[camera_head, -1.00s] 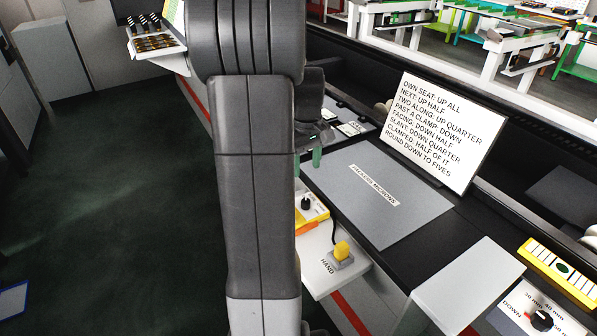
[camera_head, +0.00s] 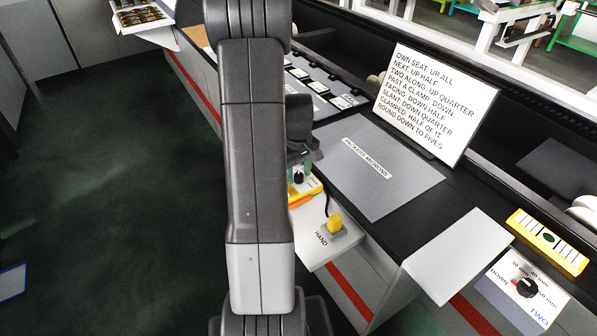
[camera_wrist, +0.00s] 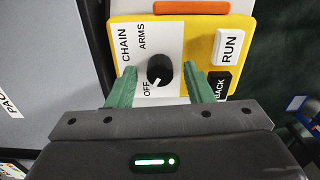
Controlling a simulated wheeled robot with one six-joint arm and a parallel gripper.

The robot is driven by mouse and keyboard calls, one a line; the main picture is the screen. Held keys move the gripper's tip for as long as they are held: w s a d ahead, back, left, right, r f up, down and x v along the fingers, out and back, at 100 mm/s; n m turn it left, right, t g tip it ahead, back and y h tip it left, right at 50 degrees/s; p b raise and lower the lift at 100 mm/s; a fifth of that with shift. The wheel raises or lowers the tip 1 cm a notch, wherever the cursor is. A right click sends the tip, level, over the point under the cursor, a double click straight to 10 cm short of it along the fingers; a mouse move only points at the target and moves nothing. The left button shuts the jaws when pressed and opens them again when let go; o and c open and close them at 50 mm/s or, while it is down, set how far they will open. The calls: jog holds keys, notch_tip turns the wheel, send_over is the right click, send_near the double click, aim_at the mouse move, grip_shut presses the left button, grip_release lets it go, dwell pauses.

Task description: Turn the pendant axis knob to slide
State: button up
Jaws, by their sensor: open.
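The pendant (camera_wrist: 240,25) is a yellow box with a white panel, seen close in the wrist view; part of it shows beside my arm in the head view (camera_head: 311,188). Its black round knob (camera_wrist: 160,70) has a white mark pointing down and slightly left, towards OFF. The labels CHAIN, ARMS and OFF show around it; I see no SLIDE label. My gripper (camera_wrist: 161,75) is open, with one green finger on each side of the knob and a gap on both sides. The fingers hide part of the panel.
The pendant also has a white RUN button (camera_wrist: 230,46), a black BACK button (camera_wrist: 219,84) and an orange bar (camera_wrist: 191,7). In the head view, a yellow HAND knob (camera_head: 335,222) stands close by on a white shelf. A grey mat (camera_head: 385,190) lies to the right.

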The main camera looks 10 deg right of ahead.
jog(key=shift+f, duration=0.15)
jog(key=c, duration=1)
jog(key=shift+m, duration=0.4)
jog(key=m+b, duration=0.1)
jog(key=m, duration=0.2)
jog(key=shift+m, duration=0.3)
jog(key=shift+m+b, duration=0.55)
jog(key=shift+m, duration=1.15)
